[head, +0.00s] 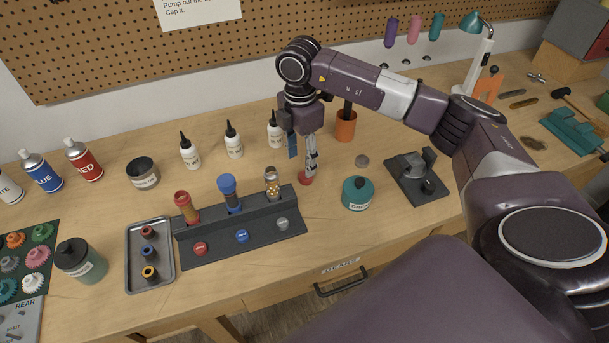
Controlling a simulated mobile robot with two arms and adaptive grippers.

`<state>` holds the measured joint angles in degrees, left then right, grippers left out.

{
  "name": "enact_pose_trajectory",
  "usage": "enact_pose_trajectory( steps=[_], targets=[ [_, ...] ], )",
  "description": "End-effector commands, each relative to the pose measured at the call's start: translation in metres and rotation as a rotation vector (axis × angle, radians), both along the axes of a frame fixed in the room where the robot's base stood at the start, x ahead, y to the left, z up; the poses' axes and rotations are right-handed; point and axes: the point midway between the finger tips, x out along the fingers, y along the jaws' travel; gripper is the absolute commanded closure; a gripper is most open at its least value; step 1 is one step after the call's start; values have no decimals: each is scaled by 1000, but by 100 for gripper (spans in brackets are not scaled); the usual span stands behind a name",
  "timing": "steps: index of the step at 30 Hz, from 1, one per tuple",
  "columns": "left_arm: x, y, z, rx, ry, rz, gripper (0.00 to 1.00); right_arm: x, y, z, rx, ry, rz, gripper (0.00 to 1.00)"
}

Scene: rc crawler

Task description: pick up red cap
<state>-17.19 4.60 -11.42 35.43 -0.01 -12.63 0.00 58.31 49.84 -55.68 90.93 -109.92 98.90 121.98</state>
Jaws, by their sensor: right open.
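The red cap (306,179) is a small round red piece lying on the wooden bench just right of the dark rack. My right gripper (310,170) points down directly over it, with its fingertips at or just above the cap. The fingers are open, and the picture does not show clearly whether they touch the cap. The fingers hide part of the cap's top. My left gripper is not in view.
The rack (185,259) beside the cap holds upright red (185,207) and blue (229,195) cylinders. A green jar (357,194), a small grey disc (362,161) and an orange cup (345,128) stand to the right. White bottles (233,143) stand behind.

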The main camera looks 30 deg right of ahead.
Motion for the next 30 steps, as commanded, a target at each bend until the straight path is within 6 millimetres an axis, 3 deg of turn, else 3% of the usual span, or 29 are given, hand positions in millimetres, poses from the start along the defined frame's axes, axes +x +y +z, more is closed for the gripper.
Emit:
enact_pose_trajectory(
  steps=[7, 12, 20, 28, 30],
  targets=[
    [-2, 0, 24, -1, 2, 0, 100, -7, -7, -29, -1, 4, -2, 52],
    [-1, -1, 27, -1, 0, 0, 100, -6, -6, -50, 1, 1, 0, 52],
    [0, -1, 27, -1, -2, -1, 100, -5, -6, -54, 1, -1, 0, 52],
    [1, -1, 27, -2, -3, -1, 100, -5, -6, -53, 1, -1, 0, 82],
    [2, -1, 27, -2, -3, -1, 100, -5, -6, -53, 1, -1, 0, 83]
  ],
)
